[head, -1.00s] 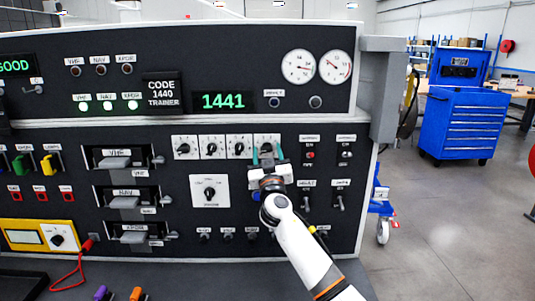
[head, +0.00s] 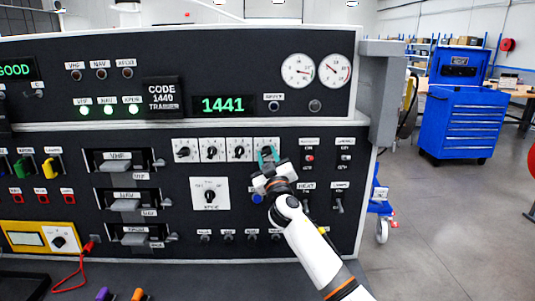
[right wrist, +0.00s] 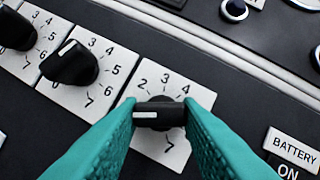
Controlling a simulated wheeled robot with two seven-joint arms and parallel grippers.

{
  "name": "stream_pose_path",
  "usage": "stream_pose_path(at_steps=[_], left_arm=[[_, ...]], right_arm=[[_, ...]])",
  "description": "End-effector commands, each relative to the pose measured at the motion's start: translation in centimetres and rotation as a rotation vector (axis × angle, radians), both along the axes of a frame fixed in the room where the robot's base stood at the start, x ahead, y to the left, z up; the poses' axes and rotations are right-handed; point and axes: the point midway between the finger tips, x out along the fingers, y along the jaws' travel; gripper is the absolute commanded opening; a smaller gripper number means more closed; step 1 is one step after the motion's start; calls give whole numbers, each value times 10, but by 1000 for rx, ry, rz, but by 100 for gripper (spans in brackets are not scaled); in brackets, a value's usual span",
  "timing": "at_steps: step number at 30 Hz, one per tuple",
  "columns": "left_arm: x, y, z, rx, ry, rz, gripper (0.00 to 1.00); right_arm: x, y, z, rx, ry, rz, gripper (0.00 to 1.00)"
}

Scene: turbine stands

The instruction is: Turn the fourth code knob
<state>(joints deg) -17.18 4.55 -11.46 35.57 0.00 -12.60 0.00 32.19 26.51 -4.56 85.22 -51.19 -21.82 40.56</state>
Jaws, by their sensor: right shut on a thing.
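The fourth code knob (right wrist: 158,114) is black with a white pointer mark, on a white numbered plate (head: 266,143) at the right end of the row of code knobs. My right gripper (head: 267,157) is shut on this knob, with one teal finger on each side. In the right wrist view the pointer mark faces the left finger, and the fingers hide part of the dial. The green code display (head: 223,105) reads 1441. The placard (head: 163,94) reads CODE 1440 TRAINER. My left gripper is not in view.
The third code knob (right wrist: 70,65) sits close to the left of the gripped one. A larger selector knob (head: 210,194) is below left. Labelled toggle switches (head: 310,157) are close on the right. Two round gauges (head: 298,69) are above.

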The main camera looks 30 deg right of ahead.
Motion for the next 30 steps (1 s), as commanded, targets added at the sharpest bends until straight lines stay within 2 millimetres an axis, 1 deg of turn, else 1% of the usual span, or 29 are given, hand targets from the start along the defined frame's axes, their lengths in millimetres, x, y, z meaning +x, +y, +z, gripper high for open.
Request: stream_pose_path(at_steps=[1, 6, 15, 21, 30], left_arm=[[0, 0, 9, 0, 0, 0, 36], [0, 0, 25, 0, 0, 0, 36], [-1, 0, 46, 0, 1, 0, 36], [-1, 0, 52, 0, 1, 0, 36], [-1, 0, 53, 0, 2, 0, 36]], right_arm=[[0, -1, 3, -34, 24, 0, 8], [-1, -1, 4, -146, 93, 1, 8], [-1, -2, 3, -290, 181, 1, 8], [-1, -2, 1, -336, 209, 0, 8], [-1, -2, 0, -349, 217, 0, 8]])
